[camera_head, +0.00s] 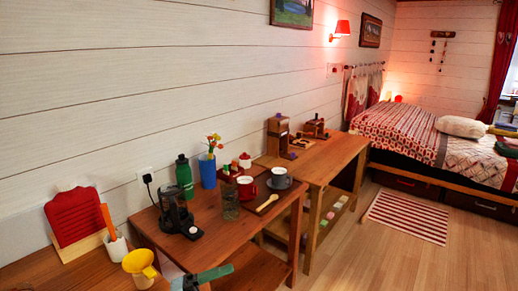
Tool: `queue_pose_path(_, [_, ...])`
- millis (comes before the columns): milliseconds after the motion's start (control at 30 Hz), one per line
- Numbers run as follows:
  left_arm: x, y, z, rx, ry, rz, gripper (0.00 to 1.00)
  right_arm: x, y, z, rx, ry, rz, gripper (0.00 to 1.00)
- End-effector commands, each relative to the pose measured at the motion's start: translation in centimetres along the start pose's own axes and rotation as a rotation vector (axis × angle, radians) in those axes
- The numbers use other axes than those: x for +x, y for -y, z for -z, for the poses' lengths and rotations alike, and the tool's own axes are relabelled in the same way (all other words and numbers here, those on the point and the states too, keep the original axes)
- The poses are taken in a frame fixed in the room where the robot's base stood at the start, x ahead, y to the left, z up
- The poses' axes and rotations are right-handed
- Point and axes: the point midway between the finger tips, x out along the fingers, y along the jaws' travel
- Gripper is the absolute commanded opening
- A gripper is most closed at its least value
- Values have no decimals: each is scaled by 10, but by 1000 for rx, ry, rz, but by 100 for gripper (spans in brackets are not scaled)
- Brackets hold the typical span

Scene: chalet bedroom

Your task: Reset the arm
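Neither of my grippers can be made out in the head view. A dark and green shape (207,277) shows at the bottom edge, in front of the wooden table (222,240). It is cut off by the frame, and I cannot tell what it is. The task names no object.
The table carries a green bottle (184,177), a blue vase with flowers (208,171), a black device (174,208), a glass (231,207) and two cups. A yellow funnel (140,264) stands at left. Open floor (385,262) lies right, before the bed (420,136).

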Motion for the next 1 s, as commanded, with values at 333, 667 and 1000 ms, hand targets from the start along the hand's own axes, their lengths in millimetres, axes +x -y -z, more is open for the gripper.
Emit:
queue_pose_path(333, [-75,-80,-9,-545,555,330,72,0,0,-1,-1,1,0,73])
queue_pose_path(667, [-199,-211,44,-1088,1144,413,72,0,0,-1,-1,2,-1,73])
queue_pose_path(1000, [-257,-272,108,-1355,1416,383,72,0,0,-1,-1,2,-1,73])
